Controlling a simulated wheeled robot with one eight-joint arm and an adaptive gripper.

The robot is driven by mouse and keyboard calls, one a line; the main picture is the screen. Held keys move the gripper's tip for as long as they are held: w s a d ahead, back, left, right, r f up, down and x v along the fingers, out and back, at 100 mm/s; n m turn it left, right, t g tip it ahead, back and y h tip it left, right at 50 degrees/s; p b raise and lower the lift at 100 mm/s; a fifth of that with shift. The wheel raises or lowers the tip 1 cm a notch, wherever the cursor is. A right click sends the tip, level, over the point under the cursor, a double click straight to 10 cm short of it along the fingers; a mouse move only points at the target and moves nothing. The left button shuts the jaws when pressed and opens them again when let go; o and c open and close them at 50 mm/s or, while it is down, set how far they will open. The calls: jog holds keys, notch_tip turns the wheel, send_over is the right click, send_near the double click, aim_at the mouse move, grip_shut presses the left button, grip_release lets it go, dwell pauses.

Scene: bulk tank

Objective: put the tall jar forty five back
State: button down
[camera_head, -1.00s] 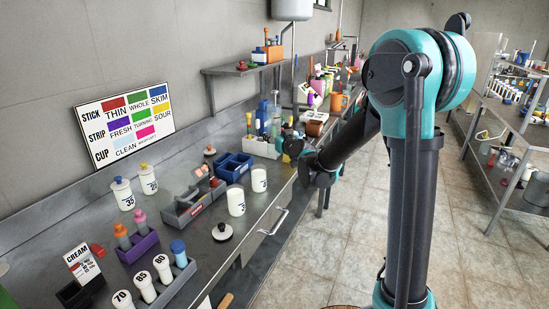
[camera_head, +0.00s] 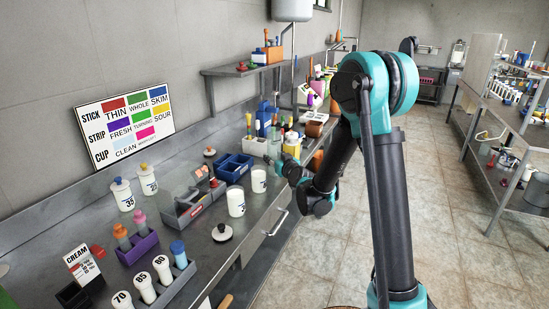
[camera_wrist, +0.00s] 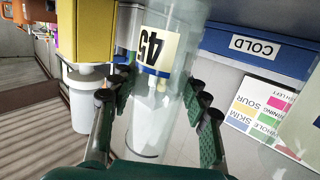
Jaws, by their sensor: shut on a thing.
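The tall jar forty five (camera_wrist: 150,128) is a clear, pale cylinder with a cream label reading 45 and a blue band. It fills the middle of the wrist view, where its label appears upside down. My gripper (camera_wrist: 158,98) is shut on it, with a green-padded finger on each side. In the head view, my gripper (camera_head: 277,162) is over the counter's right part, near the blue bins; the jar is hard to make out there.
The counter carries a blue divided bin (camera_head: 233,167), white containers (camera_head: 236,202), a grey tray, a purple rack (camera_head: 138,245) and capped bottles marked 70, 85 and 60. A labelled colour board (camera_head: 125,125) leans at the wall. A yellow box (camera_wrist: 85,30) is close left of the jar.

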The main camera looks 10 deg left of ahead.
jog(key=c, duration=0.8)
grip_release()
jog(key=shift+f, duration=0.1)
jog(key=shift+o, duration=0.2)
jog(key=shift+s+d, duration=0.15)
jog(key=shift+s, duration=0.1)
jog(key=v, duration=1.1)
jog(key=s+d+f+m+g+h, duration=0.2)
jog(key=s+d+f+g, duration=0.3)
jog(key=s+d, duration=0.7)
jog(key=s+d+f+m+g+h, duration=0.3)
jog(key=s+d+f+g+h, duration=0.2)
jog(key=s, duration=1.1)
jog(key=d+f, duration=0.3)
jog(key=d, duration=0.3)
jog(key=shift+d+m+h, duration=0.3)
jog(key=shift+d, duration=0.1)
